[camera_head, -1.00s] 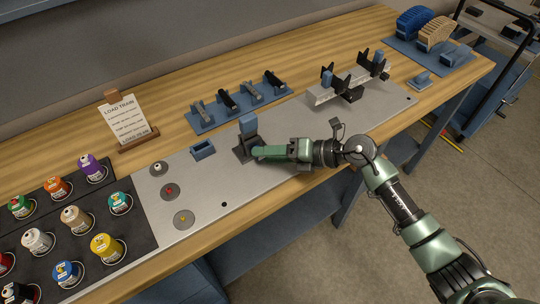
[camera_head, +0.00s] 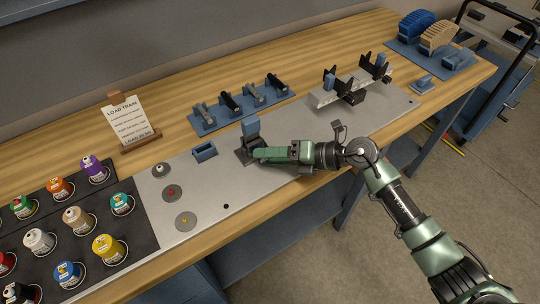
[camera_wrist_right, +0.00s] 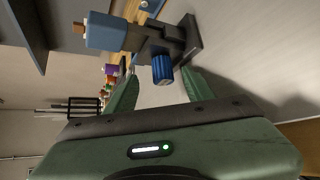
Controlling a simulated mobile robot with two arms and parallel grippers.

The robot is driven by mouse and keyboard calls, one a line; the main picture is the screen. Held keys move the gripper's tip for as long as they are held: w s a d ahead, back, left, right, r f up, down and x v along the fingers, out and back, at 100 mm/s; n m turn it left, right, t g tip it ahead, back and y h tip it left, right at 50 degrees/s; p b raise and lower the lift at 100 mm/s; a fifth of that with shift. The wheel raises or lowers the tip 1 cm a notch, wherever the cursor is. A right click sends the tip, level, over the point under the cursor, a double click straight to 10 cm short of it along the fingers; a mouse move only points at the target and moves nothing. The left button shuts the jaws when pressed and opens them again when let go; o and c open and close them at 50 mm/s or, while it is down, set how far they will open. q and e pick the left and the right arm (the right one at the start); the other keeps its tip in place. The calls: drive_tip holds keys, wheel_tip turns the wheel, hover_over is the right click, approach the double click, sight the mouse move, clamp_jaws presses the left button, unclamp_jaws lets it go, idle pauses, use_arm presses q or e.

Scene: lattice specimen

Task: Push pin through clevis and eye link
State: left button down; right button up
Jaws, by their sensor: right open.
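A dark clevis fixture (camera_head: 247,157) with a blue upright block (camera_head: 251,129) on top stands on the grey plate. In the right wrist view the fixture (camera_wrist_right: 188,40) and blue block (camera_wrist_right: 105,31) appear sideways. A ribbed blue cylinder (camera_wrist_right: 162,69), which looks like the pin's head, sticks out of the fixture towards me. My right gripper (camera_head: 256,155) is beside the fixture. Its green fingers (camera_wrist_right: 161,78) are open, with the blue cylinder between or just beyond the tips and gaps on both sides. The eye link and the pin's shaft cannot be made out. My left gripper is out of view.
A small blue holder (camera_head: 204,151) lies left of the fixture. Behind is a blue rack (camera_head: 205,126) with several grey and black parts. A white rail with black brackets (camera_head: 325,98) stands to the right. Colourful pots (camera_head: 108,247) fill the left.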

drive_tip(key=shift+s+d+r+p, duration=0.1)
drive_tip(key=shift+s+d+p, duration=0.2)
drive_tip(key=shift+d, duration=0.6)
drive_tip(key=shift+s+d+p, duration=0.25)
drive_tip(key=shift+d+p, duration=0.05)
drive_tip(key=shift+d, duration=0.55)
drive_tip(key=shift+d+r, duration=0.45)
drive_tip(key=shift+d, duration=0.2)
drive_tip(key=shift+s+r, duration=0.1)
drive_tip(key=shift+r, duration=0.05)
drive_tip(key=shift+d+r, duration=0.1)
drive_tip(key=shift+d, duration=0.3)
drive_tip(key=b+v, duration=0.1)
drive_tip(key=v, duration=0.6)
drive_tip(key=shift+s+r+b, duration=0.1)
drive_tip(key=shift+b, duration=0.25)
drive_tip(key=shift+a, duration=0.1)
